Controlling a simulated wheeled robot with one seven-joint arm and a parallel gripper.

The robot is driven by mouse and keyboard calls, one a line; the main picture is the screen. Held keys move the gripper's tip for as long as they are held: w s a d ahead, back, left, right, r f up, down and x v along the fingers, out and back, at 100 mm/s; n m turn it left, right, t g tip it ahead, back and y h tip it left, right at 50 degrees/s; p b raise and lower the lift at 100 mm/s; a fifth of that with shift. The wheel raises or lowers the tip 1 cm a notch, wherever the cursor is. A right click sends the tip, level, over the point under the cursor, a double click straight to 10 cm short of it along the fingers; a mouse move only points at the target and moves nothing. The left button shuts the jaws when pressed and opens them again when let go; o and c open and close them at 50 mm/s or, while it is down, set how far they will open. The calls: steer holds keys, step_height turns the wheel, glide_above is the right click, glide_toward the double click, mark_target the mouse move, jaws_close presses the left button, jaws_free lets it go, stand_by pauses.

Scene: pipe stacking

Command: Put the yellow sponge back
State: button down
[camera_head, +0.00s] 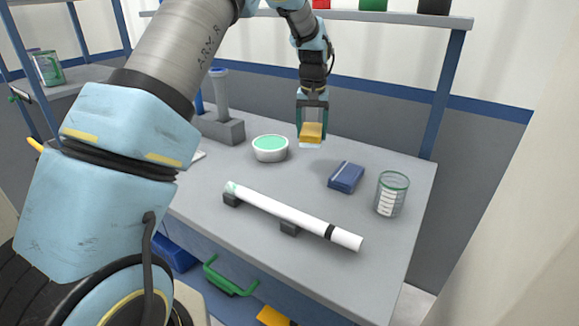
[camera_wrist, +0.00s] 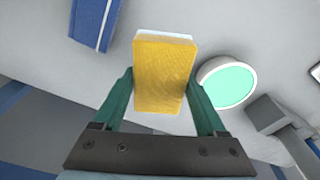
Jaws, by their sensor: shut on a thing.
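The yellow sponge (camera_head: 311,131) has a pale layer on its underside. It is in my gripper (camera_head: 312,122), held above the far part of the grey table, between the white bowl and the blue block. In the wrist view the yellow sponge (camera_wrist: 164,75) sits between the two green fingers of my gripper (camera_wrist: 163,92), which are shut on its sides. The sponge appears clear of the table surface.
A white bowl with a green inside (camera_head: 270,148) is left of the sponge. A blue block (camera_head: 346,177) and a glass beaker (camera_head: 391,194) are to the right. A white pipe (camera_head: 290,214) lies on dark supports in front. A grey stand (camera_head: 222,127) is behind left.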

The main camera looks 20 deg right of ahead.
steer(key=p, duration=0.1)
glide_above(310, 167)
steer(key=f, duration=0.5)
steer(key=shift+s+a+f, duration=0.15)
steer(key=shift+s+a, duration=0.05)
steer(key=shift+f+p, duration=0.7)
steer(key=shift+f, duration=1.5)
steer(key=shift+f, duration=0.15)
jaws_free()
steer(key=r, duration=0.4)
steer(key=r+b, duration=0.1)
steer(key=r, duration=0.3)
steer(key=s+r+b, duration=0.1)
steer(key=r, duration=0.3)
steer(key=shift+s+a+r, duration=0.1)
steer(key=shift+a+r, duration=0.1)
steer(key=shift+a, duration=0.05)
